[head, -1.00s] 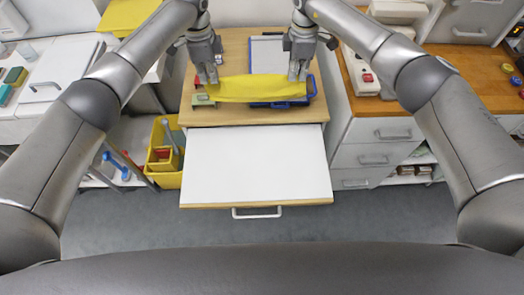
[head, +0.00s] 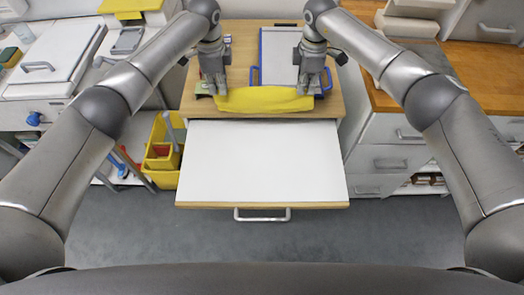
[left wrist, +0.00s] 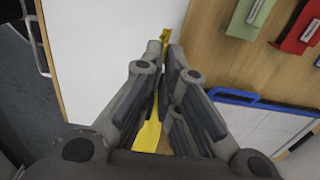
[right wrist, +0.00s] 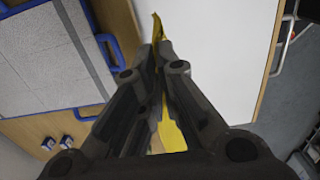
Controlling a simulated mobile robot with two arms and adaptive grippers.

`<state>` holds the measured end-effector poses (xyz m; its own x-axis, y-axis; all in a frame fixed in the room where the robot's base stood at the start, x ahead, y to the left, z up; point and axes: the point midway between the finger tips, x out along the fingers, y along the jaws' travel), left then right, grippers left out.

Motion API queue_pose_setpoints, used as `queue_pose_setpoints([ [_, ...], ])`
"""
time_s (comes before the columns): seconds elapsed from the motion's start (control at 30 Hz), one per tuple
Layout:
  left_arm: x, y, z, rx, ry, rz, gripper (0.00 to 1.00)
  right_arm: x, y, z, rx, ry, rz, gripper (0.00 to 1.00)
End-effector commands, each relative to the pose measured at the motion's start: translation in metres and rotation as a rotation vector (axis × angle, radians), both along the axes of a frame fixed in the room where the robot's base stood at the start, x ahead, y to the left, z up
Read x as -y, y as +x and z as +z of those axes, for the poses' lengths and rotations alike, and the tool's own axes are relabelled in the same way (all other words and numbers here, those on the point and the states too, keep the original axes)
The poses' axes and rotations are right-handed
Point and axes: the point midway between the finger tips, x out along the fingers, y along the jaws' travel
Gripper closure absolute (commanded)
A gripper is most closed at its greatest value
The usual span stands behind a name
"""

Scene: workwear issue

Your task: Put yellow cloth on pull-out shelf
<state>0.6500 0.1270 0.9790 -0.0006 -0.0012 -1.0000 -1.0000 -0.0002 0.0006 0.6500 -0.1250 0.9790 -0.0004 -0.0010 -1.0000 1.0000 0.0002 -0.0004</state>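The yellow cloth (head: 264,100) hangs stretched between my two grippers in the head view, over the front edge of the wooden top. My left gripper (head: 216,92) is shut on its left end, and my right gripper (head: 310,90) is shut on its right end. Yellow fabric shows between the closed fingers in the left wrist view (left wrist: 150,132) and the right wrist view (right wrist: 170,130). The white pull-out shelf (head: 262,165) is extended below and in front of the cloth, with a bare surface. I cannot tell whether the cloth touches the wooden top.
A blue-framed grey board (head: 278,50) lies on the wooden top (head: 243,45) behind the cloth. Green and red items (left wrist: 298,28) lie near my left gripper. A yellow bin (head: 163,150) stands left of the shelf. Drawers (head: 388,158) stand to the right.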

Motion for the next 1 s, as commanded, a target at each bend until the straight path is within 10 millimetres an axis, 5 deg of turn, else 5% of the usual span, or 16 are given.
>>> queue_pose_setpoints([
  [0.4, 0.000, 0.000, -0.057, 0.000, 0.000, 0.000, 1.00, 0.000, 0.000, -0.057, 0.000, 0.000, 0.000, 1.00],
  [1.0, 0.000, 0.000, -0.062, 0.001, 0.000, 0.000, 1.00, 0.000, 0.000, -0.062, 0.001, 0.000, 0.000, 1.00],
])
